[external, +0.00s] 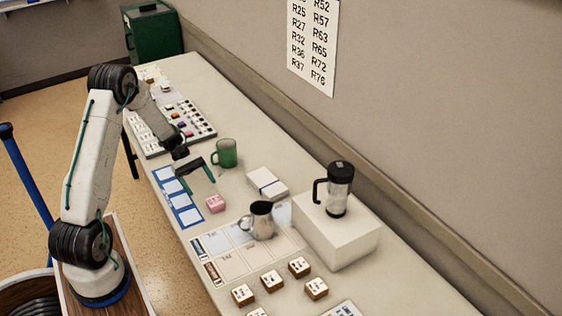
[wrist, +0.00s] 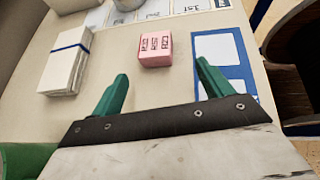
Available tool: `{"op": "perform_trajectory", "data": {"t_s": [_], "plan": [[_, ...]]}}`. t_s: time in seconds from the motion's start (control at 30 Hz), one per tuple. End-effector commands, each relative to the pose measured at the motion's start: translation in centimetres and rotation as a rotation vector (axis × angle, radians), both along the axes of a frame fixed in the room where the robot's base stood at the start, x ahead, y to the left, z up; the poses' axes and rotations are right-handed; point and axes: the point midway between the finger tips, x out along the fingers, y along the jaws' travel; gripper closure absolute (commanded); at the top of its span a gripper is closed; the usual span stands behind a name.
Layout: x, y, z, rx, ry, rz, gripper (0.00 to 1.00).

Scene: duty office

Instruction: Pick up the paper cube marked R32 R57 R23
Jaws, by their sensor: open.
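A small pink paper cube (external: 215,203) sits on the long table beside a blue-edged card. It shows in the wrist view (wrist: 155,49) with dark printed lines on its faces, too small to read surely. My gripper (external: 196,180) is open and empty, with green fingers. In the wrist view my gripper (wrist: 160,85) has its fingers spread, and the cube lies beyond the tips, roughly between them and apart from both.
A green mug (external: 224,153), a banded white paper stack (external: 267,183) and a metal pitcher (external: 258,221) stand near the cube. A French press (external: 339,188) stands on a white box (external: 337,236). The blue-edged card (external: 178,197) lies left of the cube. Several brown-sided blocks (external: 271,280) are in front.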

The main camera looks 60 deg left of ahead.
Motion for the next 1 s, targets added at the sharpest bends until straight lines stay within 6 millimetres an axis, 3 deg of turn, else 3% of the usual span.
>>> {"op": "perform_trajectory", "data": {"t_s": [0.07,0.43,0.7,0.93,0.97,1.0], "plan": [[0.6,-0.2,0.6,-0.019,0.015,0.033,0.21],[1.1,-3.4,-0.8,-0.019,0.027,0.031,0.21],[1.8,-6.9,-2.2,-0.018,0.026,0.03,0.21],[1.9,-7.2,-2.4,-0.017,0.026,0.031,0.21],[1.9,-7.2,-2.4,-0.017,0.026,0.031,0.24],[1.9,-7.2,-2.4,-0.017,0.026,0.031,0.35]]}}
